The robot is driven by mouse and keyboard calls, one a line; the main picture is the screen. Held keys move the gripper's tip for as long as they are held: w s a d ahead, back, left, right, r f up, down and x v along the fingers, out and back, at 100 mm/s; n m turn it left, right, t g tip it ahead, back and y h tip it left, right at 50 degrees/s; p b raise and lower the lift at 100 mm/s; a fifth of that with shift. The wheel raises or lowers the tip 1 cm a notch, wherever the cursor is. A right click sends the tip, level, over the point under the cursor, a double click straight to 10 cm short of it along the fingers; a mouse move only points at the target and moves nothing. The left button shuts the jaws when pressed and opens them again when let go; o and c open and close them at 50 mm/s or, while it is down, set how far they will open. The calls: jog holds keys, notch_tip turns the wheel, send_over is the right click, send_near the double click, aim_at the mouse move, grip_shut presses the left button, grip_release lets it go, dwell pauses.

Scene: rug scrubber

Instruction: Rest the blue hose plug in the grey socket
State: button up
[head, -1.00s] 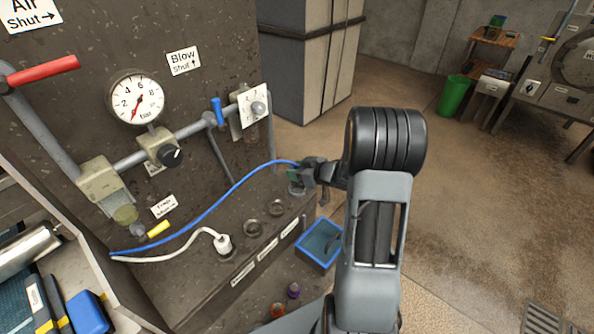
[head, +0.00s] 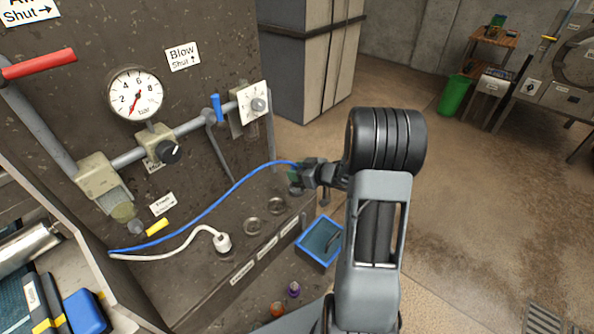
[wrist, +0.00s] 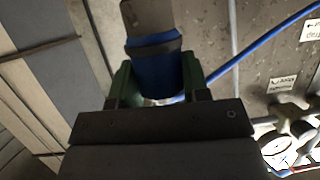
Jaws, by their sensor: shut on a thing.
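My gripper (head: 298,174) is shut on the blue hose plug. The plug (wrist: 152,68) shows in the wrist view between the green fingers, with a dark grey piece beyond it. In the head view the fingers mostly hide the plug. Its blue hose (head: 215,208) arcs from the ledge's left end up to my gripper. Two round open sockets (head: 254,225) (head: 277,206) sit on the ledge, left of and below my gripper. A further socket may lie under the gripper, partly hidden. Which one is the grey socket I cannot tell; the labels are too small to read.
A white plug (head: 222,242) with a white cable sits in the socket at the left of the row. A blue bin (head: 320,243) stands on the floor past the ledge. A pressure gauge (head: 135,94), pipe and blue lever (head: 217,108) are on the panel behind.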

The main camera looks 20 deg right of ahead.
jog(key=shift+f, duration=0.45)
dwell(0.3)
jog(key=shift+f+b, duration=0.85)
jog(key=shift+f, duration=0.05)
jog(key=o, duration=1.1)
jog(key=p+v, duration=0.1)
jog(key=v, duration=1.3)
jog(key=shift+f, duration=0.15)
